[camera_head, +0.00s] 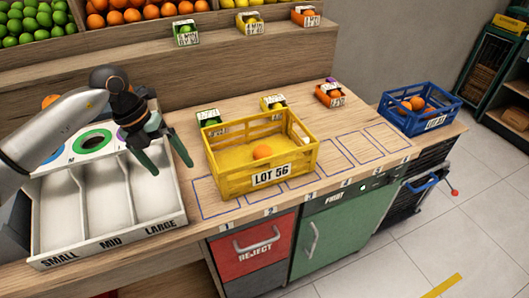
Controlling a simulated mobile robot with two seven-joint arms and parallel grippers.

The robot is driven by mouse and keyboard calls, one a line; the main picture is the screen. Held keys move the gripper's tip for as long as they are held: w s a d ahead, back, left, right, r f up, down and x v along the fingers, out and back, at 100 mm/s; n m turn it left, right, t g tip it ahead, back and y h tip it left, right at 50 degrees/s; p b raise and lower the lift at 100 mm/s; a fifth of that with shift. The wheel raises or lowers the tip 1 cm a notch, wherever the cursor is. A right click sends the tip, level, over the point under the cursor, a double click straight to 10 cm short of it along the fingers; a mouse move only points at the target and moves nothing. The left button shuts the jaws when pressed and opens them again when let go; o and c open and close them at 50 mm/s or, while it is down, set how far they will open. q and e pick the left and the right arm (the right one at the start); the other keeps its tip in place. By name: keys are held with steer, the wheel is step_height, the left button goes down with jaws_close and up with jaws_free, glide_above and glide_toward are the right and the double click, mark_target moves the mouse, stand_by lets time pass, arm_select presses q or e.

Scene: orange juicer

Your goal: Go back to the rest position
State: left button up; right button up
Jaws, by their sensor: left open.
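My left gripper (165,168) comes in from the left and hangs above the white sorting tray, over the right part of it near the LARGE lane. Its green fingers are spread apart with nothing between them. The white sorting tray (60,255) has lanes marked SMALL, MID and LARGE, and the visible parts of the lanes look empty. A yellow crate (235,183) marked LOT 56 stands to the right of the gripper, on the marked slots of the counter. One orange (262,152) lies in the crate. My right gripper is not in view.
A blue crate (392,119) with oranges stands at the counter's right end. Small boxes with fruit (209,119) stand behind the yellow crate. Bins of fruit fill the shelf (130,45) at the back. Outlined slots (345,153) right of the yellow crate are empty.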

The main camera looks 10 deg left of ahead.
arm_select(q)
steer(key=s+d+n+t+h, duration=0.3)
steer(key=d+n+t+h, duration=0.4)
steer(key=d+h, duration=1.35)
step_height(320, 180, down, 13)
steer(key=s+a+n+t+y, duration=0.15)
steer(key=n+t+y, duration=0.65)
steer(key=n+y, duration=0.9)
steer(key=s+a+f+n+g+y, duration=0.2)
steer(key=s+f+n+g, duration=0.1)
steer(key=s+f, duration=0.4)
steer(key=s+a+f+n+g+y, duration=0.2)
steer(key=s+f+n+g, duration=0.1)
steer(key=s+f, duration=0.4)
steer(key=shift+f+n+g, duration=0.3)
steer(key=shift+f+n, duration=0.2)
steer(key=shift+n, duration=0.1)
